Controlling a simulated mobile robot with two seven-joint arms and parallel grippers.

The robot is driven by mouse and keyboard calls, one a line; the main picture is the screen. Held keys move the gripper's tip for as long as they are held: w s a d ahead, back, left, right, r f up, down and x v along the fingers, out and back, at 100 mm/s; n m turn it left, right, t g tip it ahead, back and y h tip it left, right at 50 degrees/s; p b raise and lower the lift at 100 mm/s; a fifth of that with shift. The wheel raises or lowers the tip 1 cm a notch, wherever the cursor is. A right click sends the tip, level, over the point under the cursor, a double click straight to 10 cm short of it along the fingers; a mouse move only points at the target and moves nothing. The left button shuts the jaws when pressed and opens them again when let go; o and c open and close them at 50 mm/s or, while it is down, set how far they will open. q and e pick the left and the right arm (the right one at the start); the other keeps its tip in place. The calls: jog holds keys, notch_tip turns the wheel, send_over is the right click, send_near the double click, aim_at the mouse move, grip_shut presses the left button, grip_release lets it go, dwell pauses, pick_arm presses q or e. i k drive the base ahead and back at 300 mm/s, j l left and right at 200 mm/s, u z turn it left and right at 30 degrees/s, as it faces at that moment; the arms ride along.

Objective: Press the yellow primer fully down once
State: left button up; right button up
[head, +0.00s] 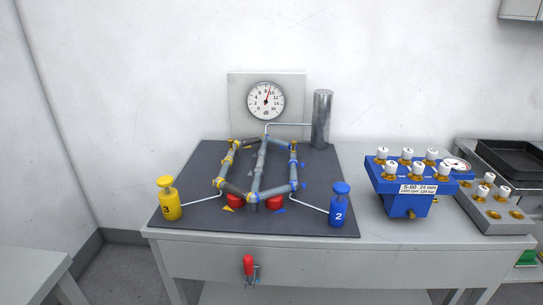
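The yellow primer (171,201) stands upright at the front left of the dark mat (192,217). It is a small yellow cylinder marked with a dark digit, with a yellow knob on top, and the knob stands raised above the body. A thin pale line runs from it to the grey pipe loop (237,189). A similar blue primer (339,208) marked 2 stands at the front right of the mat. Neither of my grippers is in the head view.
A round gauge (266,101) on a plate and a metal cylinder (321,119) stand behind the pipes. A blue block (405,186) with several white-capped fittings and a grey fitting tray (497,211) are at right. A red-handled valve (249,266) is on the table front. Space left of the yellow primer is clear.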

aim_at(165, 182)
jog(key=u, duration=0.8)
jog(key=i+u, duration=0.25)
jog(key=u, duration=0.25)
jog(key=i+u, duration=0.2)
jog(key=u, duration=0.3)
jog(key=i+l+z, duration=0.15)
jog(key=z, duration=1.15)
